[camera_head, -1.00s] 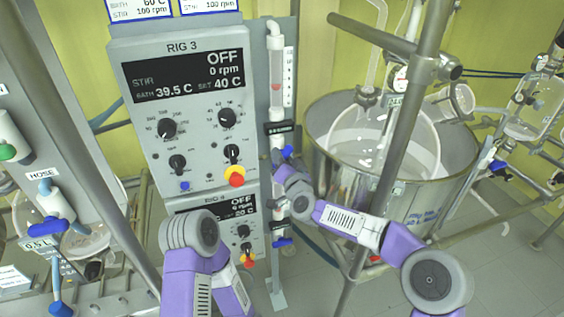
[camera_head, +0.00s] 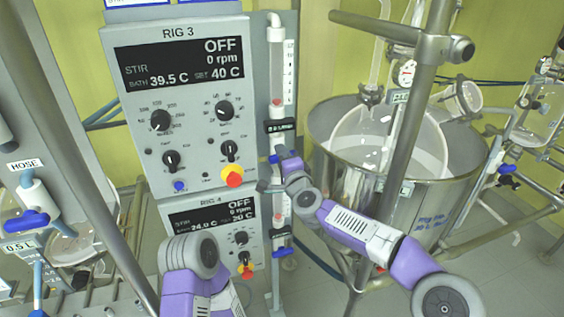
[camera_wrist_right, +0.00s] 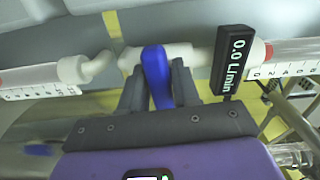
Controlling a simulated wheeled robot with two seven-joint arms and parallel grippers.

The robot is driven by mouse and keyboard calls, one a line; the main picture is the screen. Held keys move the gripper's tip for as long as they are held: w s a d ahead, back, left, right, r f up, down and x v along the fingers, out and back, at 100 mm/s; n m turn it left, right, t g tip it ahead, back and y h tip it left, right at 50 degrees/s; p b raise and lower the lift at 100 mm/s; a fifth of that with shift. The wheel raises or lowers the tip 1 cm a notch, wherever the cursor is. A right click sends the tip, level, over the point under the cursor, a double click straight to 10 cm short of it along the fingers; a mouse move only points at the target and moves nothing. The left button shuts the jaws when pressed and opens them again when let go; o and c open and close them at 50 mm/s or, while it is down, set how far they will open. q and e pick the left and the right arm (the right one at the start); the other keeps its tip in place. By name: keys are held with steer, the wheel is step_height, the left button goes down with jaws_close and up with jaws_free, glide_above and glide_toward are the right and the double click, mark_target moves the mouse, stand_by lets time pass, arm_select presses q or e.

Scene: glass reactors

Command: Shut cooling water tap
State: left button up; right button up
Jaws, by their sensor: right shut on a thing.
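The cooling water tap has a blue lever handle (camera_wrist_right: 157,78) on a white pipe fitting. In the wrist view the lever stands between the two dark fingers of my right gripper (camera_wrist_right: 156,88), which is shut on it. In the head view my right gripper (camera_head: 283,157) is at the tap below the upper flow tube, mostly hidden by my wrist. The flow display beside the tap (camera_wrist_right: 233,60) reads 0.0 L/min. The red float (camera_head: 277,103) sits at the bottom of the upper flow tube (camera_head: 277,75). My left gripper is out of sight.
The RIG 3 control panel (camera_head: 188,130) stands left of the tap, with another panel (camera_head: 215,222) below it. A lower blue tap (camera_head: 283,252) is on the same column. A steel bath (camera_head: 335,190) and a grey post (camera_head: 408,140) stand to the right.

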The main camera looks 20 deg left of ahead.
steer(key=shift+m, duration=0.5)
steer(key=o, duration=0.9)
steer(key=b+v, duration=0.1)
steer(key=v, duration=0.6)
steer(key=shift+s+d, duration=0.15)
steer(key=shift+s, duration=0.1)
